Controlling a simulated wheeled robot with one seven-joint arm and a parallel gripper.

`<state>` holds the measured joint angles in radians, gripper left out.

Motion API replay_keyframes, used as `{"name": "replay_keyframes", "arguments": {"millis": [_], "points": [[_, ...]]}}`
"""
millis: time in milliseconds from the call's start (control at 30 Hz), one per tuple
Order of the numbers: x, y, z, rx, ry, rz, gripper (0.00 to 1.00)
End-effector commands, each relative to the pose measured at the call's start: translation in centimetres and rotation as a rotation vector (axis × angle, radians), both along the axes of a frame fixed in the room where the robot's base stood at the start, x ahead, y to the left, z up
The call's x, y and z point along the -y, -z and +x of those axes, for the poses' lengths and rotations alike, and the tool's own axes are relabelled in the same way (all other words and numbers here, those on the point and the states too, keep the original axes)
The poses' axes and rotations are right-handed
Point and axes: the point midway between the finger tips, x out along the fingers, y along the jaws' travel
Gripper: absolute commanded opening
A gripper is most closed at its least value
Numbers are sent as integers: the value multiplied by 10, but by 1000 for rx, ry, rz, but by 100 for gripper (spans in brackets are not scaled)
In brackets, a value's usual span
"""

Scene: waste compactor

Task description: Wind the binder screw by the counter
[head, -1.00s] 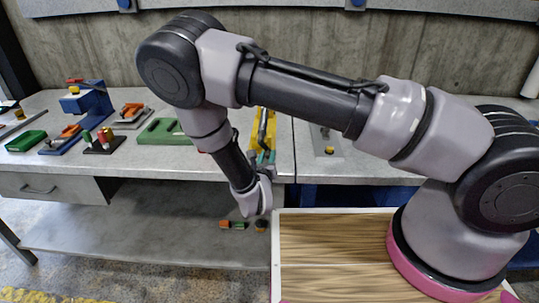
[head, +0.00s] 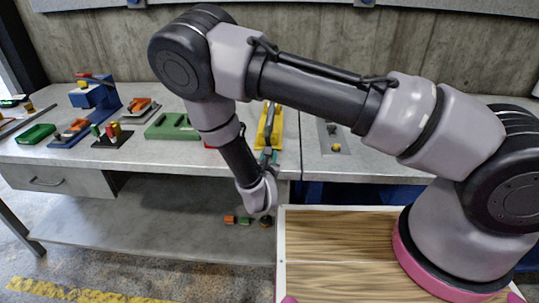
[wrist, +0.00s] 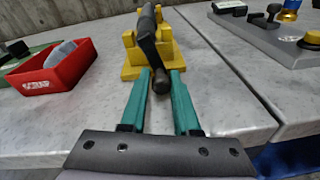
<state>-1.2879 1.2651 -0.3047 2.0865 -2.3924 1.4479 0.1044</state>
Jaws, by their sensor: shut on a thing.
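The binder screw has a yellow base (head: 263,138) and a dark grey cylinder, and sits near the front edge of the counter (head: 225,158). In the wrist view its yellow base (wrist: 133,70) is straight ahead. In the head view my gripper (head: 267,155) shows only as small teal tips, partly hidden by my arm.
A red box (wrist: 55,80) with grey pieces stands left of the binder screw. A grey plate with fittings (wrist: 268,40) lies to the right, across a seam between counter sections. Small blocks (head: 240,221) lie on the lower shelf.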

Motion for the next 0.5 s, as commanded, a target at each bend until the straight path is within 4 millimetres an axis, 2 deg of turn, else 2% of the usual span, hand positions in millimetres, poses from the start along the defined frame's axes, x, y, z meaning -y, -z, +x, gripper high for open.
{"name": "replay_keyframes", "arguments": {"millis": [233, 267, 300, 333, 500], "points": [[1, 0, 0, -1, 2, -1, 0], [1, 0, 0, -1, 2, -1, 37], [1, 0, 0, -1, 2, -1, 53], [1, 0, 0, -1, 2, -2, 56], [1, 0, 0, 0, 1, -2, 56]]}}
